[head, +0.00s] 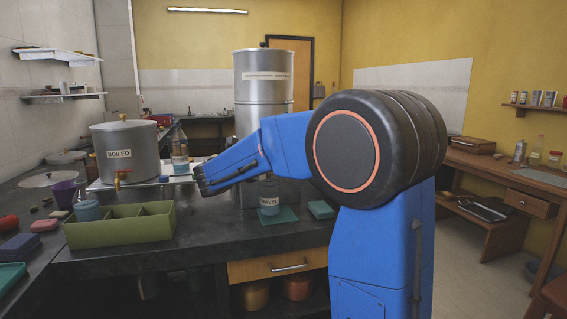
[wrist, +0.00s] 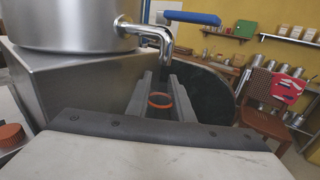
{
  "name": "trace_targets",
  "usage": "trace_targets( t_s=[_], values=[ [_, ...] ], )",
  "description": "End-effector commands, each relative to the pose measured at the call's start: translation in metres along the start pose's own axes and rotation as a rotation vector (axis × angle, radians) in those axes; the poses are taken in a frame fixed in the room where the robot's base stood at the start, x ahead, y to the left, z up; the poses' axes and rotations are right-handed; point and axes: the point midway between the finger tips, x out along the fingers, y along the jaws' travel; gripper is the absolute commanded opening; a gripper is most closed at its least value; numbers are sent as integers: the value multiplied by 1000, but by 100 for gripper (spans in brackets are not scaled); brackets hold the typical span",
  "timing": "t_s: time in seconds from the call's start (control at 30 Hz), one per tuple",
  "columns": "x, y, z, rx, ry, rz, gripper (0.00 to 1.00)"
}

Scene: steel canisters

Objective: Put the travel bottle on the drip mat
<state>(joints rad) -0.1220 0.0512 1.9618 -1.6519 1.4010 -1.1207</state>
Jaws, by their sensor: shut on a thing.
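The travel bottle (head: 269,202), a blue-grey cylinder with a "TRAVEL" label, shows upright below my blue forearm in the head view. Its lower end overlaps a flat teal mat (head: 289,217), which looks like the drip mat; I cannot tell if it touches it. In the wrist view, an orange ring (wrist: 160,100), apparently the bottle's rim, sits between the grey fingers of my gripper (wrist: 162,88). My gripper is shut on the bottle; in the head view my arm largely hides the fingers. The bottle's body is hidden in the wrist view.
A steel tap with a blue lever (wrist: 192,18) hangs close beyond the fingers. The large steel canister (head: 263,85) stands behind my arm. A "BOILED" canister (head: 125,145), a clear bottle (head: 180,148) and a green divided box (head: 120,226) are left. A teal block (head: 320,209) lies right of the mat.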

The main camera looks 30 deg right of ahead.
Motion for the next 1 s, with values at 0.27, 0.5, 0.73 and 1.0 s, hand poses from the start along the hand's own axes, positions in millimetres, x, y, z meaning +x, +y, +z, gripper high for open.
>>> trace_targets(
  t_s=[0.27,0.5,0.73,1.0],
  values=[
    [30,0,0,0,-1,-3,0],
    [34,0,-15,0,0,1,0],
    [33,0,-16,0,0,0,0],
    [33,0,-18,0,0,0,28]
  ],
)
